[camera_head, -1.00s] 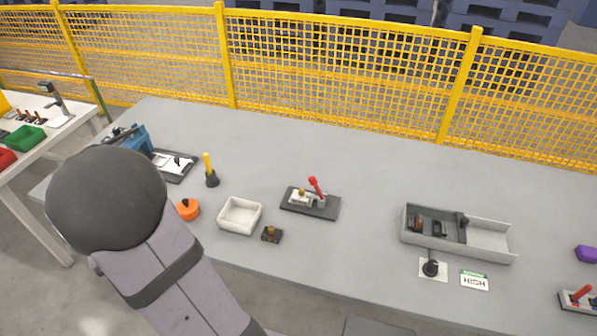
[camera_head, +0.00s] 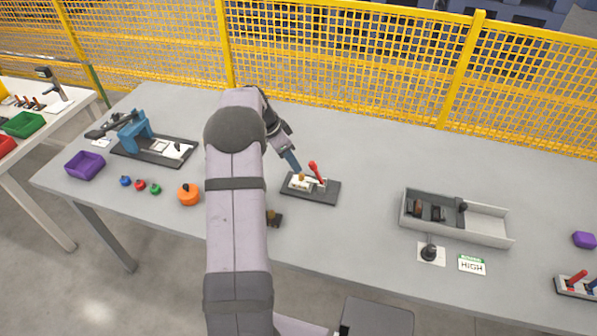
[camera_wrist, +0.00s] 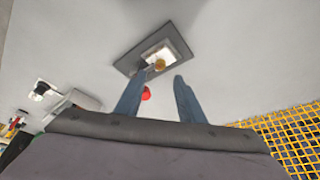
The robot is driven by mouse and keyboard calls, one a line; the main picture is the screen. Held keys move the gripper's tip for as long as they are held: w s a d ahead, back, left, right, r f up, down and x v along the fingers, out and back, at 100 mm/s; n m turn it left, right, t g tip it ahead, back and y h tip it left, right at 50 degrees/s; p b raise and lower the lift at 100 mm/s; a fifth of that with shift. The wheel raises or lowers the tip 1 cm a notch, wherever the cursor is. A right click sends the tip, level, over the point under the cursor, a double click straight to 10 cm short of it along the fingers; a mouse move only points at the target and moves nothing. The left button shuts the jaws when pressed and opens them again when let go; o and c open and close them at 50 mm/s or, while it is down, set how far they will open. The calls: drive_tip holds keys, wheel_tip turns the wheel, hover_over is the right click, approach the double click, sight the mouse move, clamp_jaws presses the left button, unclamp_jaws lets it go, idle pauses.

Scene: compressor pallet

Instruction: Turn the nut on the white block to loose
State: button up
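The white block (camera_head: 296,185) sits on a dark plate (camera_head: 316,197) near the middle of the table, with a small brass-coloured nut (camera_head: 302,176) on it. A red lever (camera_head: 317,172) stands on the same plate. In the wrist view the white block (camera_wrist: 172,47) and the nut (camera_wrist: 160,64) show just beyond the fingertips. My gripper (camera_wrist: 164,76) is open, its two blue fingers apart with nothing held between them. In the head view my gripper (camera_head: 293,163) is just behind and above the block, apart from the nut as far as I can see.
A grey tray (camera_head: 490,228) stands to the right, with a black knob (camera_head: 430,253) and a HIGH card (camera_head: 471,265) before it. An orange round part (camera_head: 188,194) and a blue fixture (camera_head: 133,133) are left. A yellow mesh fence (camera_head: 345,75) runs behind.

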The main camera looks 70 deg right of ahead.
sight(301, 175)
drive_tip(key=shift+p+x, duration=1.35)
drive_tip(key=shift+x, duration=2.25)
drive_tip(key=shift+w, duration=0.1)
drive_tip(key=shift+c, duration=0.3)
clamp_jaws()
